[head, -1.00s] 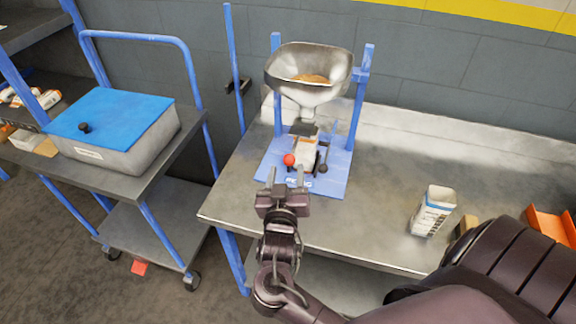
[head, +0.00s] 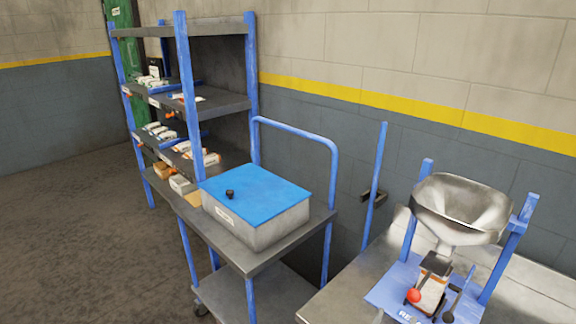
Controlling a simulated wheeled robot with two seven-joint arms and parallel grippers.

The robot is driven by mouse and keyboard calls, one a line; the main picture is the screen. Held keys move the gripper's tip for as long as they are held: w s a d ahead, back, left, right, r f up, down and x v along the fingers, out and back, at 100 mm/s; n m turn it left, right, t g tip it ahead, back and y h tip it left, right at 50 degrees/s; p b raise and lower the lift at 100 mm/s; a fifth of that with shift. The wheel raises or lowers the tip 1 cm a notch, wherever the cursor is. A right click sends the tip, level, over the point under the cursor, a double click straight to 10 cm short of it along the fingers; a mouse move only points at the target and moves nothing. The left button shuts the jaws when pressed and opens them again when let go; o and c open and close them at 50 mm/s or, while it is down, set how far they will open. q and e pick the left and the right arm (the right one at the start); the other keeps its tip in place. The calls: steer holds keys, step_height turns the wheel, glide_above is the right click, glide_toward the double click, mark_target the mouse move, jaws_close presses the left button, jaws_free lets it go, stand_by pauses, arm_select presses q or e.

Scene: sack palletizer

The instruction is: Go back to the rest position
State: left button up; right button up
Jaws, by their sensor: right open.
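My left gripper is not in view. A small white and orange sack (head: 431,293) stands upright under the spout of the metal hopper (head: 462,210), apart from my gripper. A lever with a red ball knob (head: 413,296) is next to the sack.
The blue-framed filling stand (head: 387,291) is on a metal table (head: 340,298). Left of it, a cart (head: 255,258) carries a grey box with a blue lid (head: 256,192). A shelf rack (head: 181,100) with several packs stands behind. The floor at left is clear.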

steer(key=s+a+f+n+g+y, duration=0.35)
steer(key=a+f+y, duration=0.2)
steer(key=y, duration=0.25)
steer(key=s+n+g+y, duration=0.1)
steer(key=s+n+g, duration=0.2)
steer(key=s+g, duration=0.6)
steer(key=s+f, duration=0.2)
steer(key=f, duration=1.5)
steer(key=s+f, duration=0.3)
steer(key=f, duration=1.3)
steer(key=s+d+f, duration=0.2)
steer(key=s+f, duration=0.6)
steer(key=s, duration=0.1)
steer(key=s+d+f, duration=0.1)
steer(key=s+f, duration=0.7)
steer(key=s, duration=0.1)
steer(key=shift+d+n+b, duration=0.3)
steer(key=shift+d+n, duration=0.05)
steer(key=shift+d, duration=0.05)
steer(key=shift+s+g, duration=0.15)
steer(key=shift+g, duration=0.1)
